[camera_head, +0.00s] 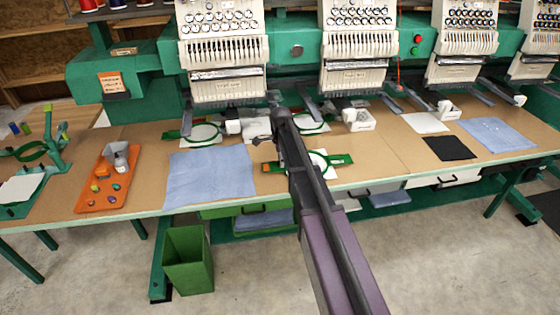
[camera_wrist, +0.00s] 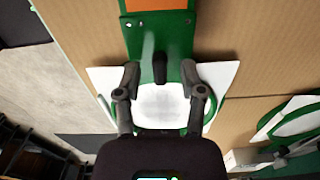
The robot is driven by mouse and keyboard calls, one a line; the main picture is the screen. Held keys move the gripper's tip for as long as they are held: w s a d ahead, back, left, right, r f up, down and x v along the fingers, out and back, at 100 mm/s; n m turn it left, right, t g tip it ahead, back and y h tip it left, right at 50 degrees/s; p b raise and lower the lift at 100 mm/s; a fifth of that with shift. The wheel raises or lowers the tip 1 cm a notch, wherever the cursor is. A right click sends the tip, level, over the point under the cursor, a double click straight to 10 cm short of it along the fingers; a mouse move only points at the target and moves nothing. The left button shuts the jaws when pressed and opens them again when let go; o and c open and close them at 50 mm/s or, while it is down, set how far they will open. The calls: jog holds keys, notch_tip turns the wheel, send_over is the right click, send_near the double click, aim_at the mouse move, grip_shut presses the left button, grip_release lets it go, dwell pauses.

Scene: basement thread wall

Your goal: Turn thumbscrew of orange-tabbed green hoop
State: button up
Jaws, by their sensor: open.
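The green hoop (camera_wrist: 197,78) with an orange tab (camera_wrist: 156,4) lies under my gripper in the wrist view, with white cloth (camera_wrist: 160,108) inside and around it. A dark upright thumbscrew (camera_wrist: 160,66) stands on its green bracket (camera_wrist: 145,40). My gripper (camera_wrist: 160,75) is open, with one finger on each side of the thumbscrew and a visible gap on both sides. In the head view, the hoop (camera_head: 318,160) lies on the table, partly hidden behind my arm. My fingers cannot be made out clearly there.
Another green hoop (camera_wrist: 285,120) lies to the right in the wrist view. In the head view, blue cloth (camera_head: 210,176), an orange tray (camera_head: 90,203) and a black cloth (camera_head: 449,148) lie on the table (camera_head: 385,160). Embroidery machine heads (camera_head: 222,50) stand behind.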

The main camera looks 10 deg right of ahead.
grip_shut()
jog(key=shift+a, duration=0.25)
jog(key=shift+d, duration=0.25)
